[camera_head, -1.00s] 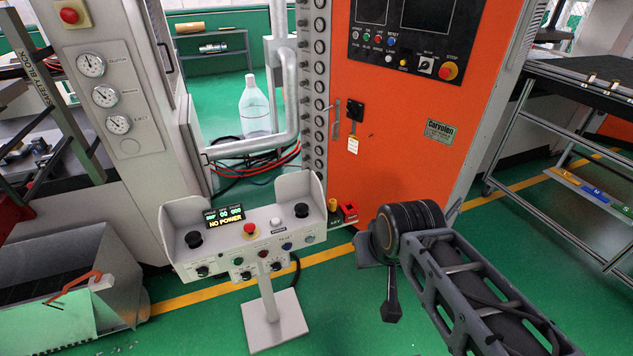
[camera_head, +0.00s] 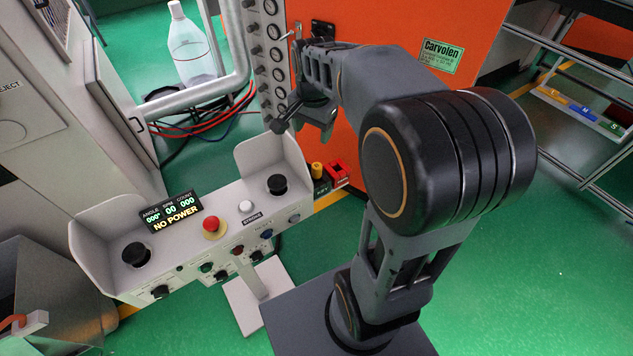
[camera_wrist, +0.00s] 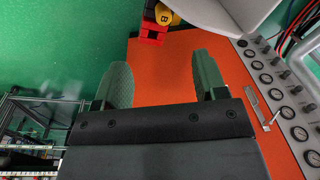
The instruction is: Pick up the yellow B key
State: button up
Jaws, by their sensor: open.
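The yellow B key (camera_head: 317,171) stands upright in a small holder just beyond the right end of the grey control console. Its yellow top with a black B shows at the upper edge of the wrist view (camera_wrist: 166,15), partly cut off. My gripper (camera_wrist: 163,70) is open and empty, its two fingers apart with the orange cabinet behind them. The key lies beyond the fingertips in the wrist view, with a gap between. In the head view my gripper is above the key, in front of the orange cabinet; my arm partly hides it.
A red block-shaped piece (camera_head: 338,173) sits right beside the key. The console (camera_head: 225,225) has a side wall (camera_head: 270,150) left of the key, a red stop button (camera_head: 212,226) and black knobs. The orange cabinet (camera_head: 390,25) stands behind. A bent grey pipe (camera_head: 205,95) is at left.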

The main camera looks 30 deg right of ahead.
jog(key=w+d+f+m+g+b, duration=0.1)
jog(key=w+d+f+m+b, duration=0.15)
jog(key=f, duration=0.35)
jog(key=m, duration=0.1)
send_over(317, 165)
jog(key=f, duration=0.7)
jog(key=shift+s+a+f, duration=0.1)
jog(key=shift+s+f, duration=0.1)
jog(key=shift+f, duration=0.05)
jog(key=shift+w+f+p, duration=0.1)
jog(key=shift+f+p, duration=0.3)
jog(key=shift+f, duration=2.55)
jog(key=c, duration=1)
